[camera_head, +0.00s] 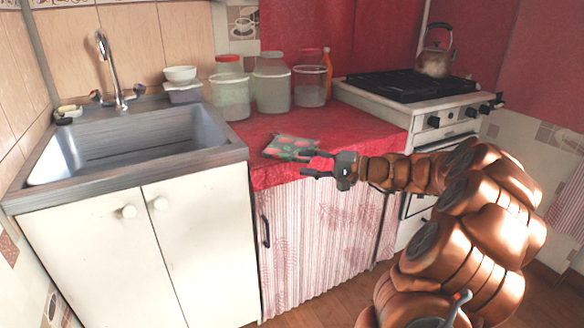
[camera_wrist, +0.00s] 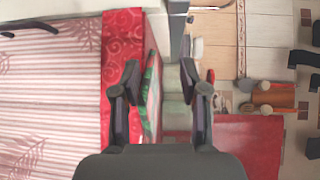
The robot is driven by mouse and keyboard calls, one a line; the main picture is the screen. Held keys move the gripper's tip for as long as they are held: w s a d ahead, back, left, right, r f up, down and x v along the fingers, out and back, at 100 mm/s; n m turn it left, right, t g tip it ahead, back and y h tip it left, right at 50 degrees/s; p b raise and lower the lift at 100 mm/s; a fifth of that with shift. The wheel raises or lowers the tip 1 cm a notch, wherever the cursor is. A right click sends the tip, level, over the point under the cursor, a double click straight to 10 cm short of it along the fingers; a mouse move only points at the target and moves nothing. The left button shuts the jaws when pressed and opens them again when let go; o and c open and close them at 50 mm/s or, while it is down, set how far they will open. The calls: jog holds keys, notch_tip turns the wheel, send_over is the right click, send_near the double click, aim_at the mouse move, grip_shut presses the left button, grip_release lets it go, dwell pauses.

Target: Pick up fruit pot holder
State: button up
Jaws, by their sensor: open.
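The fruit pot holder (camera_head: 291,147) is a flat green cloth with red and pink patches. It lies on the red oilcloth counter (camera_head: 259,176) near its front edge, right of the sink. My gripper (camera_head: 308,163) is open and empty at its right front side, by the counter edge. In the wrist view, the pot holder (camera_wrist: 151,95) shows edge-on between the two spread fingers of my gripper (camera_wrist: 160,78), nearer the left finger. The picture does not clearly show whether a finger touches it.
Several lidded jars (camera_head: 272,82) stand behind the pot holder against the wall. The sink (camera_head: 130,140) is to the left. The stove (camera_head: 415,105) with a kettle (camera_head: 436,55) is to the right. A striped curtain (camera_head: 325,225) hangs below the counter.

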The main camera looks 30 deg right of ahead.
aim_at(308, 163)
jog(key=d+f, duration=0.1)
jog(key=d, duration=0.1)
jog(key=d+m+t+h+b, duration=0.1)
jog(key=d, duration=0.1)
jog(key=d+f+t, duration=0.1)
jog(key=d, duration=0.1)
jog(key=shift+s+d+f+m+h, duration=0.2)
jog(key=shift+f+m+h, duration=0.1)
jog(key=shift+f, duration=0.05)
jog(key=shift+b+x, duration=0.4)
jog(key=shift+x, duration=0.6)
jog(key=shift+a+b+x, duration=0.15)
jog(key=shift+b+x, duration=0.3)
jog(key=shift+x, duration=0.95)
jog(key=shift+a+b+x, duration=0.15)
jog(key=shift+b+x, duration=0.25)
jog(key=shift+x, duration=0.95)
jog(key=shift+s+f, duration=0.1)
jog(key=shift+s, duration=0.1)
grip_shut()
